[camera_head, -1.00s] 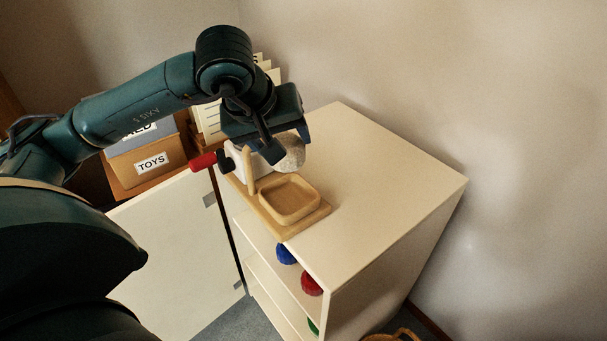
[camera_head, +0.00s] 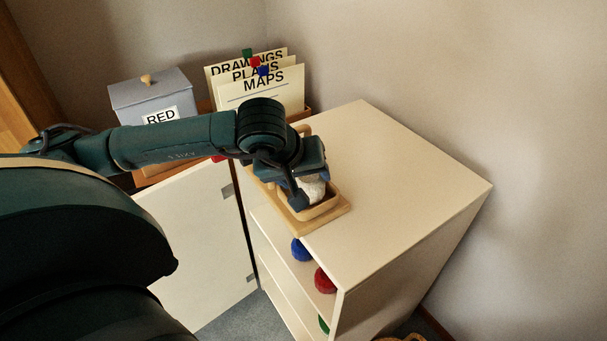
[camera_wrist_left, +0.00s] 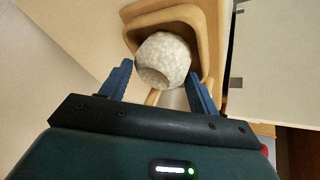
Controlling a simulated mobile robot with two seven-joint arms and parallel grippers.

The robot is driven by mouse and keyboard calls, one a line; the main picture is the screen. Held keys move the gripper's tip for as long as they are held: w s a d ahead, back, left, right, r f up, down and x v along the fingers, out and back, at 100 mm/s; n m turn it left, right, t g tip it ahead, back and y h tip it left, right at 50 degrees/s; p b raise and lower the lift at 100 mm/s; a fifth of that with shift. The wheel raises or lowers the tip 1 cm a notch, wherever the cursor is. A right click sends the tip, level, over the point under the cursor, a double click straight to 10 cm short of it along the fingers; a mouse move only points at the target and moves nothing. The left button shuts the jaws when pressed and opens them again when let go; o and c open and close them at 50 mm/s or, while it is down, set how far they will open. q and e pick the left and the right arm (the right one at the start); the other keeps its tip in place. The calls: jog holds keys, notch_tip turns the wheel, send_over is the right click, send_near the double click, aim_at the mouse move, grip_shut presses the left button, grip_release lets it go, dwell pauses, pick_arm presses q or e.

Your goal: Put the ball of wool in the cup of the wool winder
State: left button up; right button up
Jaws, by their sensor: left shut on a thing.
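The ball of wool (camera_head: 313,190) is off-white and shows partly below my left gripper (camera_head: 311,188) in the head view. In the left wrist view, the ball (camera_wrist_left: 163,58) sits between the two blue fingers of the left gripper (camera_wrist_left: 165,82), which is shut on it. The wooden cup (camera_head: 322,211) of the wool winder is square with rounded corners. The ball is over or within the cup's opening; I cannot tell whether it touches the floor. The cup's rim (camera_wrist_left: 203,28) surrounds much of the ball in the wrist view. The arm hides most of the winder's rear. My right gripper is not in view.
The winder stands at the left edge of a pale cabinet top (camera_head: 400,180), which is otherwise clear. Blue (camera_head: 301,249) and red (camera_head: 325,280) balls lie on shelves below. A card file (camera_head: 275,85) and a grey box (camera_head: 150,95) stand behind, near the wall.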

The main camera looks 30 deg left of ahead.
pick_arm(q)
jog(key=shift+f, duration=0.15)
jog(key=o, duration=0.7)
jog(key=shift+r, duration=0.3)
jog(key=v, duration=1.1)
jog(key=shift+s+r, duration=0.25)
jog(key=shift+r, duration=0.1)
